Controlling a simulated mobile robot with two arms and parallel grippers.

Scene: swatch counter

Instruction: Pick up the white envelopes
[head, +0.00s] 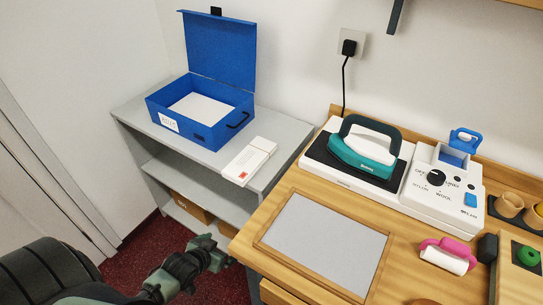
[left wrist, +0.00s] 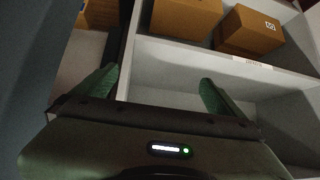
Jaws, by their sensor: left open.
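White envelopes (head: 250,161) lie as a small stack with a red mark on the grey shelf's top, in front of the blue box. My left gripper (head: 213,251) is low in front of the shelf in the head view, below and apart from the envelopes. In the left wrist view its green fingers (left wrist: 158,92) are spread apart with nothing held between them. The envelopes do not show in the left wrist view. My right gripper is not seen in either view.
An open blue box (head: 224,127) with white contents stands on the grey shelf (head: 280,136). Cardboard boxes (left wrist: 248,30) sit on a lower shelf. A wooden counter (head: 255,222) at right holds a teal iron (head: 361,158) on a white stand.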

